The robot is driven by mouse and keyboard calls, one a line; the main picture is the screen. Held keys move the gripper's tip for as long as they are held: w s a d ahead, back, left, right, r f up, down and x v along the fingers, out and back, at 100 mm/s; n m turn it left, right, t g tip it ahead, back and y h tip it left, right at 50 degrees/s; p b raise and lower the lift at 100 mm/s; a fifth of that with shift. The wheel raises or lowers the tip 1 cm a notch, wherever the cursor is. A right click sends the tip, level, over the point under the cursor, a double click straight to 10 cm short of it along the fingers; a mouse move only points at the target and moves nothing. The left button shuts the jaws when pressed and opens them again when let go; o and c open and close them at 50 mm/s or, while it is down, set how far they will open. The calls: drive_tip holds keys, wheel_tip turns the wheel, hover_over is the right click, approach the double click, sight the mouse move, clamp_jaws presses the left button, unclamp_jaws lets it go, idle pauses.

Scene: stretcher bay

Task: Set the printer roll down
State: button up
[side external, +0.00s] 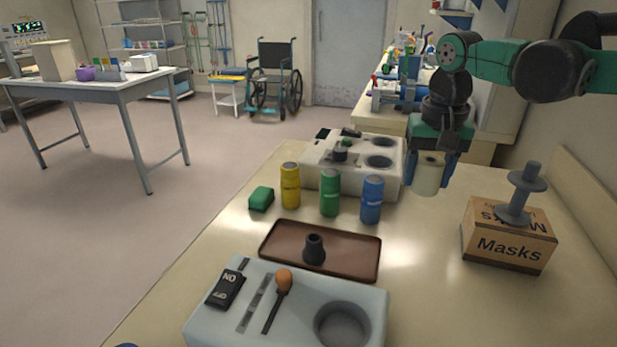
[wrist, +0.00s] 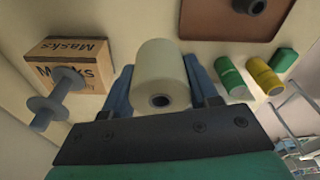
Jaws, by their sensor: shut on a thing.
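The printer roll (side external: 427,176) is a cream cylinder with a dark core hole at one end. My gripper (side external: 433,172) is shut on it, with a blue finger on each side. In the side view the roll is upright and appears held above the table (side external: 440,270), left of and behind the Masks box. In the wrist view the roll (wrist: 161,75) sits between the fingers of my gripper (wrist: 160,85), its core end facing the camera. Whether its underside touches anything is not clear.
A Masks box (side external: 508,238) has a grey spool-shaped thing (side external: 524,190) on it. Yellow (side external: 290,186), green (side external: 330,194) and blue (side external: 371,200) cans stand left of the roll, before a cream holed block (side external: 322,178). A brown tray (side external: 280,255) lies in front. Table between tray and box is clear.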

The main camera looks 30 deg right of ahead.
sight(402, 268)
wheel_tip(402, 268, down, 17)
drive_tip(key=shift+f, duration=0.1)
idle(0.4)
drive_tip(key=o, duration=1)
